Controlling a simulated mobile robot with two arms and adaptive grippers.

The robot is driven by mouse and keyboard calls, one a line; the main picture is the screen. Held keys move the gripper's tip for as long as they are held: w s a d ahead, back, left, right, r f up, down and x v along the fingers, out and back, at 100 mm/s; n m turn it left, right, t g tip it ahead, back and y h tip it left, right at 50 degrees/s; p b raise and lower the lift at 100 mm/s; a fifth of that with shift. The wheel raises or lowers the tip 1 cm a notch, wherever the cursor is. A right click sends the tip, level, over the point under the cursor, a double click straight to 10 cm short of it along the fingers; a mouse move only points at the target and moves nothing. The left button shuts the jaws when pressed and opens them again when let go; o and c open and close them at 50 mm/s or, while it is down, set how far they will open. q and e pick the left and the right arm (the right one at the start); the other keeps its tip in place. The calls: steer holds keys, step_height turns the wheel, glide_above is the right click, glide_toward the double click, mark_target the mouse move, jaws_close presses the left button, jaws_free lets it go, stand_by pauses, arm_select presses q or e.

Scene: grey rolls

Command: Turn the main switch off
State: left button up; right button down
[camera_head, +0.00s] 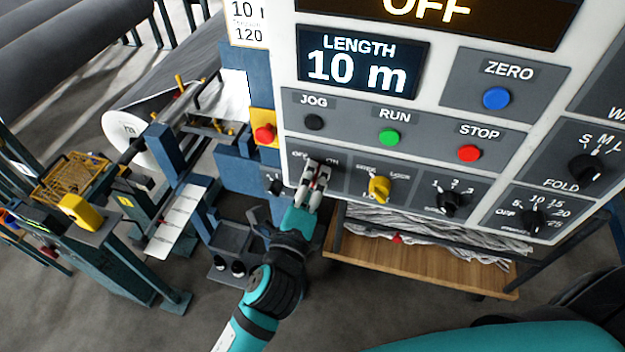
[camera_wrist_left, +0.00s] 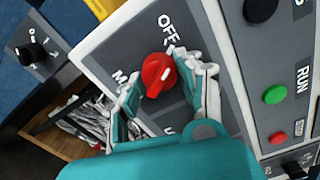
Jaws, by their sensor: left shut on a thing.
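The main switch is a red knob (camera_wrist_left: 157,75) on a grey panel, below an OFF label in the left wrist view. A short white mark shows on its face; I cannot tell for sure which label it points at. My left gripper (camera_wrist_left: 165,82) has its fingers on either side of the knob and is shut on it. In the head view my left gripper (camera_head: 318,178) reaches up to the lower left of the control panel (camera_head: 289,85), between the OFF and ON labels, and hides the knob. My right gripper is out of view.
A yellow selector (camera_head: 379,187) sits just right of the gripper, with black JOG (camera_head: 314,122), green RUN (camera_head: 390,137) and red STOP (camera_head: 468,153) buttons above. The length display (camera_head: 360,68) reads 10 m. A wooden shelf (camera_head: 420,262) lies below the panel.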

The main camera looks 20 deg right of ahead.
arm_select(q)
steer(key=shift+n, duration=1.6)
steer(key=o, duration=1.2)
steer(key=shift+c, duration=0.2)
steer(key=v, duration=1.2)
